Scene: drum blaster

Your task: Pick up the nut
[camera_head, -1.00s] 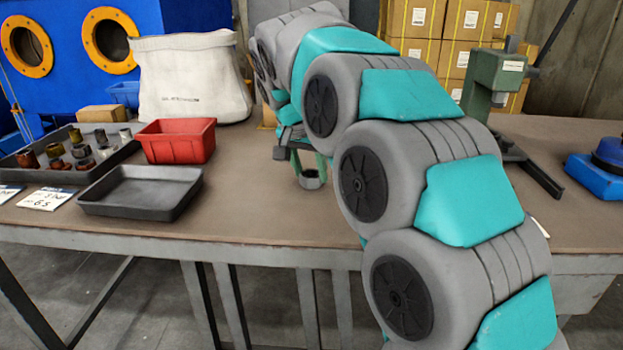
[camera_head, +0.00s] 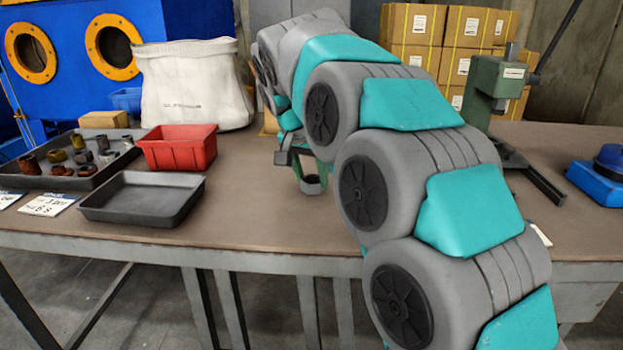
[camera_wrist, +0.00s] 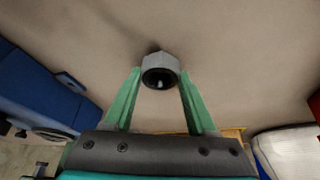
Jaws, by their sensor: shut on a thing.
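A grey hexagonal nut (camera_wrist: 160,62) with a dark round hole shows in the wrist view, between the tips of my gripper's (camera_wrist: 160,80) two green fingers. My gripper is shut on it. In the head view my gripper (camera_head: 312,186) is at the middle of the workbench, right of the red bin, with the nut (camera_head: 312,181) between its fingertips, low over the tabletop. I cannot tell in the head view exactly how far the nut is from the table surface.
A black tray of several nuts and fittings (camera_head: 62,183), a red bin (camera_head: 180,150) and an empty black tray (camera_head: 143,205) stand left. A white sack (camera_head: 193,90) is behind. A green press (camera_head: 490,90) and blue object (camera_head: 598,180) are right. Tabletop before my gripper is clear.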

